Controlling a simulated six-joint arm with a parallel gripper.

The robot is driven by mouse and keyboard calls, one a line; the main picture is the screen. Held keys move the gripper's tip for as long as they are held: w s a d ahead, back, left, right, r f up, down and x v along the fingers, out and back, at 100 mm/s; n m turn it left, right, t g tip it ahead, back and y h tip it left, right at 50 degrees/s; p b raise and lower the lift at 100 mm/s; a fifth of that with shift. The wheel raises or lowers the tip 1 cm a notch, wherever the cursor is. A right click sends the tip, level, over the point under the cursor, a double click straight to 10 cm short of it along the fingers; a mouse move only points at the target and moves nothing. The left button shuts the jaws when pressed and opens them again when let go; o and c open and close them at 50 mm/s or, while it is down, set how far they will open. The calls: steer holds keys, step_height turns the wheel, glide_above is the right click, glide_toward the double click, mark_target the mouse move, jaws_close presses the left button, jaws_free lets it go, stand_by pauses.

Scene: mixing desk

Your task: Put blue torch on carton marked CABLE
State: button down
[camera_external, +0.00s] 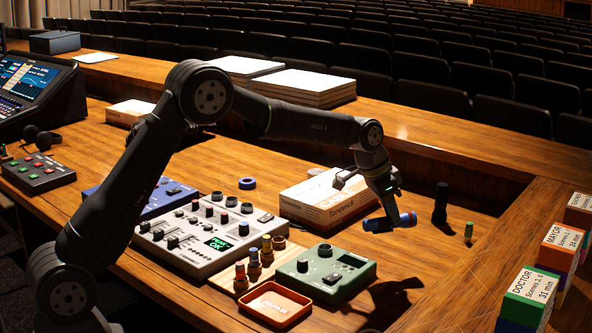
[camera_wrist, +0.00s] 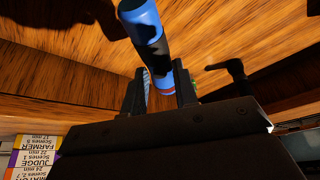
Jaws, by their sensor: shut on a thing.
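My gripper (camera_external: 373,207) is shut on the blue torch (camera_external: 400,221) and holds it, lying roughly level, above the desk to the right of a white and orange carton. In the wrist view the torch (camera_wrist: 150,35) sticks out from between the two fingers (camera_wrist: 160,92). The carton (camera_external: 325,203) lies flat, its front lettered "Tonewick"; my gripper partly hides its right side. A smaller white-topped carton (camera_external: 130,111) lies at the back left. I cannot read the word CABLE on either carton.
A green pedal box (camera_external: 326,273), an orange tray (camera_external: 271,305) and a mixer (camera_external: 205,238) lie in front. Labelled blocks (camera_external: 529,297) stand at the right edge.

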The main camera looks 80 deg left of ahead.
steer(key=shift+d+r, duration=0.1)
steer(key=shift+r, duration=0.1)
steer(key=s+a+r+n+y, duration=0.1)
steer(key=s+a+r+n, duration=0.1)
steer(key=s+a, duration=0.3)
steer(key=s+a+r+n+g+y, duration=0.1)
steer(key=s+a+r+n, duration=0.15)
steer(key=a, duration=0.35)
steer(key=s+a+r+n+y, duration=0.1)
steer(key=s+a+r+n, duration=0.1)
steer(key=s+a, duration=0.3)
glide_toward(317, 194)
steer(key=shift+w+a+r+n, duration=0.35)
steer(key=shift+w, duration=0.3)
steer(key=shift+a+f, duration=0.15)
steer(key=shift+a, duration=0.1)
steer(key=shift+f, duration=2)
steer(key=c, duration=1.1)
jaws_free()
steer(key=shift+f, duration=0.15)
